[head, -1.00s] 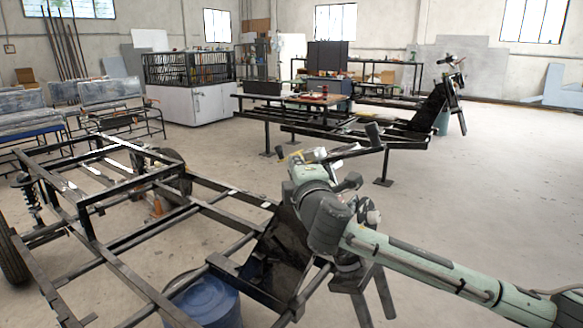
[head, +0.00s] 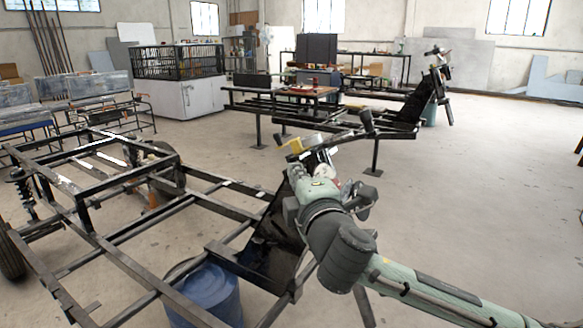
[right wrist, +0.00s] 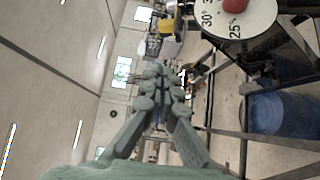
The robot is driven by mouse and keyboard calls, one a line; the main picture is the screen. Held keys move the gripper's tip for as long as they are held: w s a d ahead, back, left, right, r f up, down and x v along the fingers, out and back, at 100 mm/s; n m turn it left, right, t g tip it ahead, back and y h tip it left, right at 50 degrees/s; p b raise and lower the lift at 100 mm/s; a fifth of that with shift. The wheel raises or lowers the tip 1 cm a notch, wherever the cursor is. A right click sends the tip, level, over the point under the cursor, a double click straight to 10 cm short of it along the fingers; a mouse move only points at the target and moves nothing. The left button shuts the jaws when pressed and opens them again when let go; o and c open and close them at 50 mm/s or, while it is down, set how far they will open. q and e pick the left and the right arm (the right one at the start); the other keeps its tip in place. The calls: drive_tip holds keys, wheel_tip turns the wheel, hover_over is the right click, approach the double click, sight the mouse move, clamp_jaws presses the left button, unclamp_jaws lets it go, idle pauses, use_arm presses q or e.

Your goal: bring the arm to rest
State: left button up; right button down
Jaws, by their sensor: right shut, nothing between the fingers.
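My right arm (head: 430,290) comes in from the lower right in the head view and bends at a dark joint. Its right gripper (head: 362,200) is near the handlebar end of the black vehicle frame, overlapping it in the picture; I cannot tell the exact gap. In the right wrist view the gripper's grey-green fingers (right wrist: 158,85) run together at the tips, shut and empty. My left gripper is not in view.
The black vehicle frame (head: 130,262) fills the lower left, with a blue drum (head: 212,295) under it. A round dial (right wrist: 240,20) with a red knob shows close by in the wrist view. Another frame (head: 310,105) stands behind. The floor (head: 490,190) at right is clear.

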drive_tip(key=shift+s, duration=0.15)
drive_tip(key=s+d+f+m+g+h, duration=0.1)
drive_tip(key=s+d+f+m+g, duration=0.2)
drive_tip(key=f, duration=0.6)
drive_tip(key=s+d+f+m+g+h+p, duration=0.15)
drive_tip(key=d+f+m, duration=0.25)
drive_tip(key=f, duration=0.5)
drive_tip(key=s+d+f+m+g+h, duration=0.1)
drive_tip(key=s+d+f+m+g, duration=0.2)
drive_tip(key=f, duration=0.6)
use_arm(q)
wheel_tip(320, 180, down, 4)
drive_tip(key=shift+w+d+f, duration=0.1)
use_arm(e)
drive_tip(key=s+d+f+m+g, duration=0.3)
drive_tip(key=s+d+f, duration=0.3)
drive_tip(key=s+f, duration=0.4)
drive_tip(key=s+d+f+m+g, duration=0.4)
drive_tip(key=s+f, duration=0.6)
drive_tip(key=s, duration=0.3)
drive_tip(key=shift+s+d+m+h, duration=0.3)
drive_tip(key=shift+d+m, duration=0.3)
drive_tip(key=shift+d, duration=0.55)
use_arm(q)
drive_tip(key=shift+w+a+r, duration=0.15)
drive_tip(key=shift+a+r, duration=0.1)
use_arm(e)
drive_tip(key=shift+w+f, duration=0.1)
